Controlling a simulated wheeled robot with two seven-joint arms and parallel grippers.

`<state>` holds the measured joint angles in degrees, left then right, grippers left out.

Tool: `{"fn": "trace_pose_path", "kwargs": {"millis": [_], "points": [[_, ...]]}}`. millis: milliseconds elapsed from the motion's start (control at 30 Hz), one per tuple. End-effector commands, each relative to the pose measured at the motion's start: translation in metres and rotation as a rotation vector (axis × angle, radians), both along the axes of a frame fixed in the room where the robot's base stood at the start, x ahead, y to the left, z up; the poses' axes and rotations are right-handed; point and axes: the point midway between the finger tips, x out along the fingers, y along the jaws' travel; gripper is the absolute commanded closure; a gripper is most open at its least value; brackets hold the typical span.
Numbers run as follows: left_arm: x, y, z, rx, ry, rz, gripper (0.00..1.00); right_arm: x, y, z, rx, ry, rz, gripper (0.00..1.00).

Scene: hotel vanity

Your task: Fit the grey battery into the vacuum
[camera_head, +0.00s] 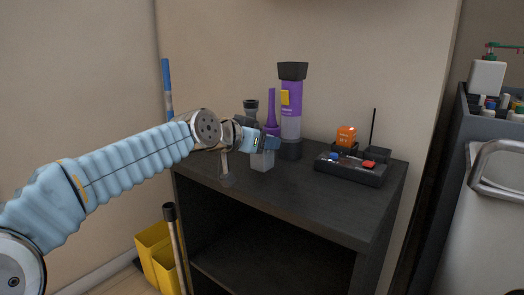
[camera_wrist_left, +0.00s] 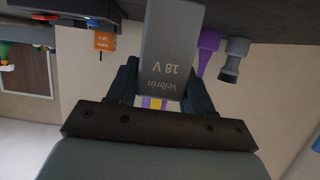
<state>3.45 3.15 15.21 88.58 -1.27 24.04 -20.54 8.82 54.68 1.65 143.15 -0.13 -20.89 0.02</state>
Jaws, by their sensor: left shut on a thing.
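The grey battery (camera_head: 262,162), a block printed "Velbrin 18 V", is held in my left gripper (camera_head: 266,143) above the dark cabinet top. In the left wrist view the battery (camera_wrist_left: 170,50) sits between the two dark fingers, its lettering upside down. The vacuum (camera_head: 291,115), purple and grey with a black top and a yellow label, stands upright at the back of the cabinet, right of the gripper. In the left wrist view the battery hides most of it. The battery is apart from the vacuum. My right gripper is not in view.
A purple nozzle (camera_head: 271,108) and a dark attachment (camera_head: 250,108) stand behind my gripper. The cabinet top (camera_head: 300,205) is clear in front.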

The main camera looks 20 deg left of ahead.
Motion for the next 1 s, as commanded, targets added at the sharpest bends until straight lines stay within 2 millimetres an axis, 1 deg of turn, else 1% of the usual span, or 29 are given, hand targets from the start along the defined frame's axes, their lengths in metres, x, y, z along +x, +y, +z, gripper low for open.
{"fn": "trace_pose_path", "kwargs": {"millis": [33, 133, 367, 500, 533, 600, 700, 1000], "points": [[-0.001, 0.0, -0.01, -0.001, 0.002, 0.001, 1.0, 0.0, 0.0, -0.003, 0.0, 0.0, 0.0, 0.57], [-0.001, -0.001, -0.019, -0.002, -0.002, 0.0, 1.0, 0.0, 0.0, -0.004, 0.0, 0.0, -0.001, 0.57], [-0.001, -0.001, -0.019, -0.001, -0.003, -0.001, 1.0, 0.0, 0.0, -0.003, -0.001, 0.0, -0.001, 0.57], [-0.001, -0.001, -0.023, -0.001, -0.003, -0.001, 1.0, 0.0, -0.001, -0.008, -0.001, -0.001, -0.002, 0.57], [-0.001, -0.001, -0.024, -0.001, -0.001, -0.001, 0.47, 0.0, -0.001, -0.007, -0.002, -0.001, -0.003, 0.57], [-0.001, -0.001, -0.023, -0.002, -0.001, -0.001, 0.37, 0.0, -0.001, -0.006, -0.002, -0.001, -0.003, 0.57], [-0.001, -0.001, -0.023, -0.002, -0.001, -0.001, 0.23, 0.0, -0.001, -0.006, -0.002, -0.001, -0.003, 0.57], [-0.001, -0.001, -0.02, -0.001, -0.001, -0.001, 0.23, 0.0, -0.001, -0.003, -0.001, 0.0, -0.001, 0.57]]}}
